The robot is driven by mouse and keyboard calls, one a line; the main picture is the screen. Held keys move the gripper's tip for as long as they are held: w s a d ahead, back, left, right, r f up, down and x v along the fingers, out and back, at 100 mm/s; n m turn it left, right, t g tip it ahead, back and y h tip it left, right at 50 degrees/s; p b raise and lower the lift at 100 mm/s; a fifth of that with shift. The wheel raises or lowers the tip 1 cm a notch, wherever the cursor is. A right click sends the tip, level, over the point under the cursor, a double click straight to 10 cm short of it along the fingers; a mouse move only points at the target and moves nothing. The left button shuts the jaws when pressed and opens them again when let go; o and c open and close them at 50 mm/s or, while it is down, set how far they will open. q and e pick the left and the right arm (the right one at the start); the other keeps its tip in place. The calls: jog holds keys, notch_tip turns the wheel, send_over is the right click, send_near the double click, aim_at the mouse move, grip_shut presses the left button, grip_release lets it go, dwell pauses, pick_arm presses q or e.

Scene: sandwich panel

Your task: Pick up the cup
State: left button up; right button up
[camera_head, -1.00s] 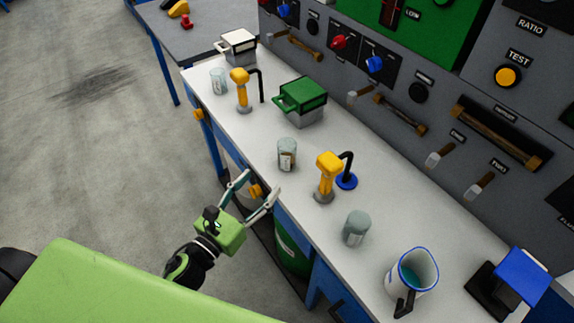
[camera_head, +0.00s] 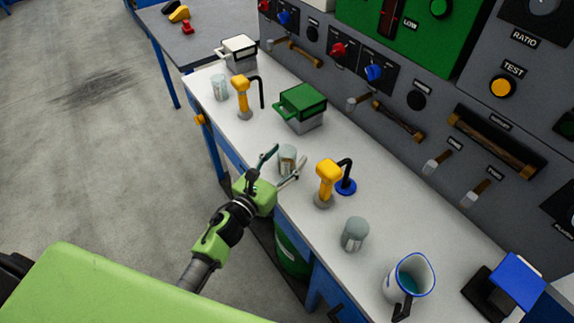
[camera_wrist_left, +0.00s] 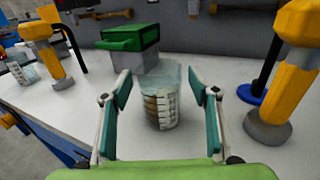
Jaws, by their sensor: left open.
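A clear glass cup (camera_head: 287,160) with a label or contents inside stands upright on the white bench top. My left gripper (camera_head: 283,164) is open, and in the head view its fingers reach over the bench edge on either side of this cup. In the left wrist view the cup (camera_wrist_left: 161,98) stands between the two open fingers of the gripper (camera_wrist_left: 160,95), with gaps on both sides. More clear cups stand on the bench: one at the far end (camera_head: 219,87) and one nearer (camera_head: 355,234). My right gripper is not in view.
A yellow-handled tap (camera_head: 326,180) with a black spout stands right of the cup. A green-lidded box (camera_head: 301,104) is behind it. Another yellow tap (camera_head: 242,98) is farther off. A white jug (camera_head: 411,276) stands at the near end. The control panel rises behind.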

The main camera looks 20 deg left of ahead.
pick_arm(q)
jog(key=shift+w+d, duration=0.1)
jog(key=shift+w, duration=0.3)
jog(key=c, duration=1.3)
jog(key=shift+o, duration=0.2)
jog(key=shift+r, duration=0.1)
